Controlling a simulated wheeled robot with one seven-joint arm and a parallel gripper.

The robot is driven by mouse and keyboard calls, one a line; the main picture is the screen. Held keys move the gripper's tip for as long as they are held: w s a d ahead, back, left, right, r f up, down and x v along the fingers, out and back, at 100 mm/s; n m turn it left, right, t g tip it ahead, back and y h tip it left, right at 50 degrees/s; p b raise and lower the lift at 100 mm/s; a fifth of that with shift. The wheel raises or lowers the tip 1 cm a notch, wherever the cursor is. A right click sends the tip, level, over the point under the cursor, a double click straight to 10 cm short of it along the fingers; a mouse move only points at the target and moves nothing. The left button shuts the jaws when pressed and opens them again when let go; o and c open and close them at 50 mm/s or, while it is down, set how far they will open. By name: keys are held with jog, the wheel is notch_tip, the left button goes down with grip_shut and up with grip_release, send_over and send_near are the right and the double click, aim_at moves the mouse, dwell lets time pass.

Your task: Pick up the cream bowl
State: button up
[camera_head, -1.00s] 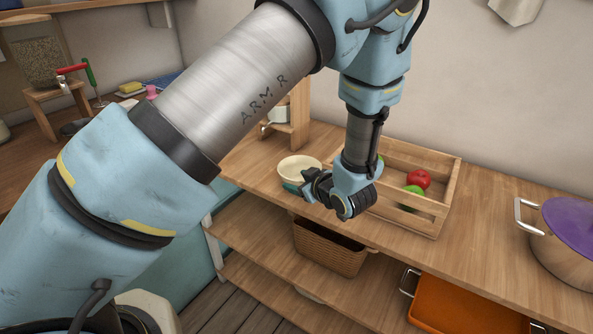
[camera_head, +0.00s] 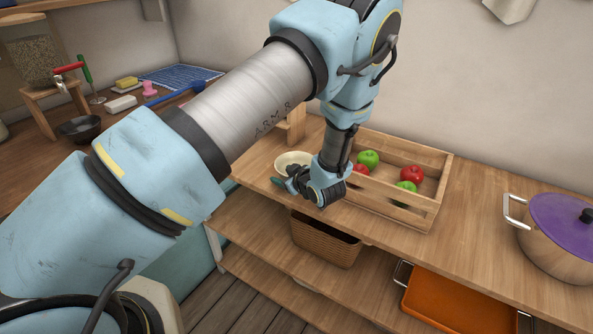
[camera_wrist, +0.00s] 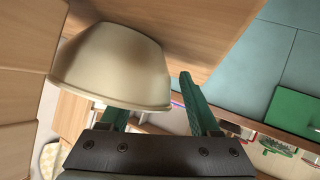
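The cream bowl (camera_head: 287,158) sits on the wooden counter, left of the crate, partly covered by my gripper (camera_head: 284,177) in the head view. In the wrist view the bowl (camera_wrist: 112,62) fills the upper left, its outer wall showing and its rim toward the camera. My gripper (camera_wrist: 155,97) has two green fingers spread apart. The left finger goes behind the bowl's rim, and its tip is hidden there. The right finger stands outside the bowl, with a gap to the wall. Whether the left finger touches the bowl cannot be told.
A wooden crate (camera_head: 423,217) with red and green apples stands right of my gripper. A pot with a purple lid (camera_head: 565,220) is at the far right. A wicker basket (camera_head: 325,242) and an orange tray (camera_head: 455,310) are on the shelf below. Counter between crate and pot is clear.

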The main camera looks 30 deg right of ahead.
grip_shut()
dwell(0.4)
dwell(0.4)
